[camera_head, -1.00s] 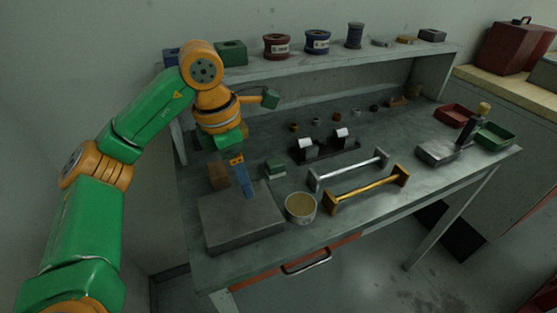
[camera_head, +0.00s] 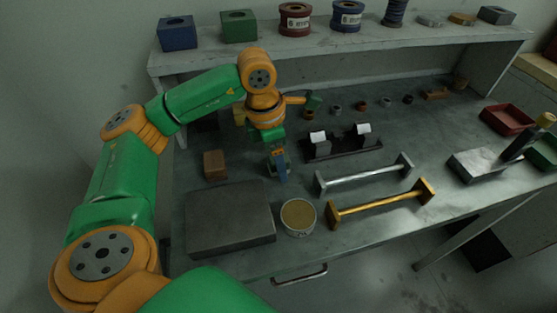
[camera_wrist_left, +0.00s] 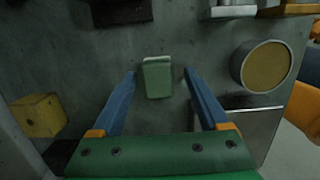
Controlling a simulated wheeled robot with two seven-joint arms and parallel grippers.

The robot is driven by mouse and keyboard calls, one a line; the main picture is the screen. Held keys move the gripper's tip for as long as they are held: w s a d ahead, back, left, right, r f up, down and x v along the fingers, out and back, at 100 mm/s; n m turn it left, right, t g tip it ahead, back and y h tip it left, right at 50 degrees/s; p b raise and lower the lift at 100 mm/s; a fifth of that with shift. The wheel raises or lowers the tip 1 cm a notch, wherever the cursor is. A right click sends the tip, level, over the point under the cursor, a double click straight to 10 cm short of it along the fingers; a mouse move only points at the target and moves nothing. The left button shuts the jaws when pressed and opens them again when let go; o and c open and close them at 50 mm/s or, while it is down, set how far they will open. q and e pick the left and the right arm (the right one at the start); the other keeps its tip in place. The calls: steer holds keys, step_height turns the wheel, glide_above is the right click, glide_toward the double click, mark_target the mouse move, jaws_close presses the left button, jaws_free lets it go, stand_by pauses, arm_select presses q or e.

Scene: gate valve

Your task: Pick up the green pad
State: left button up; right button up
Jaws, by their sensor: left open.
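The green pad (camera_wrist_left: 157,80) is a small green block with a pale edge at its far end. In the left wrist view it lies on the grey bench, framed between the two blue fingers of my left gripper (camera_wrist_left: 160,73). The fingers stand apart on either side, with gaps to the pad, and hold nothing. In the head view my left gripper (camera_head: 280,170) points down over the bench and mostly hides the pad. My right gripper is not in view.
A brown block (camera_head: 215,163) and a grey plate (camera_head: 230,218) lie left of the gripper. A round tin (camera_head: 298,216) stands in front. A black fixture (camera_head: 342,145), a silver bar handle (camera_head: 365,175) and a gold one (camera_head: 382,203) are to the right.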

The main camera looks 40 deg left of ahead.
arm_select(q)
steer(key=shift+w+f, duration=0.15)
steer(key=shift+w, duration=0.15)
steer(key=shift+s, duration=0.2)
steer(key=c, duration=1)
jaws_close()
steer(key=shift+w, duration=0.1)
